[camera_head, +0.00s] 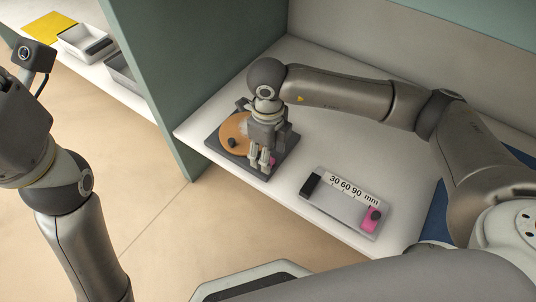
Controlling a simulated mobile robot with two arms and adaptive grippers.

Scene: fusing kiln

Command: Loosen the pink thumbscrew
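My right gripper (262,164) points down over a dark grey plate (221,150) that bears an orange-brown disc (229,127) and a black knob (232,142). A small pink part (273,161), perhaps the pink thumbscrew, shows right beside its fingertips. The gripper hides most of this part, so I cannot tell whether the fingers touch or hold it. A second pink piece (370,222) with a dark round knob sits at the right end of a flat gauge marked 30 60 90 mm. My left arm is at the left edge; its fingers are not visible.
The gauge (334,207) lies on the white shelf (300,158), right of the dark plate. A green panel (200,70) stands left of the shelf. Behind it are a light tray (73,50) and a yellow sheet (45,27). Clear white surface lies between plate and gauge.

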